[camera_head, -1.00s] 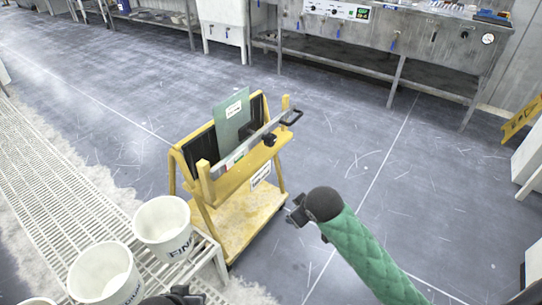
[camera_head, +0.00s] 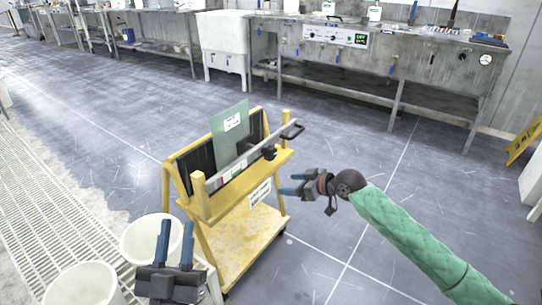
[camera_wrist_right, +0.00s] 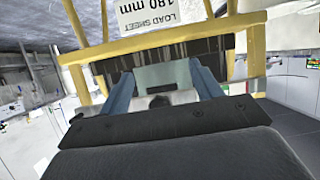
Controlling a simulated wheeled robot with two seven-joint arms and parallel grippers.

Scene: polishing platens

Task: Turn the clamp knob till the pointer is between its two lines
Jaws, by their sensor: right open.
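The clamp knob (camera_head: 269,152) is a small black knob on the front of a grey clamp bar (camera_head: 250,157) across a yellow cart (camera_head: 215,207). A pale green sheet (camera_head: 229,143) stands behind the bar. A small coloured patch shows on the bar left of the knob; pointer and lines are too small to read. My right gripper (camera_head: 284,184) is open, right of the cart and below the knob, apart from it. In the right wrist view its fingers (camera_wrist_right: 163,88) point at the cart's yellow frame. My left gripper (camera_head: 176,228) is open and empty at the lower left.
A white label (camera_head: 259,193) is on the cart's front; it reads "LOAD SHEET 180 mm" in the wrist view (camera_wrist_right: 165,14). White buckets (camera_head: 140,240) stand lower left by a white grating (camera_head: 60,225). Floor right of the cart is clear.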

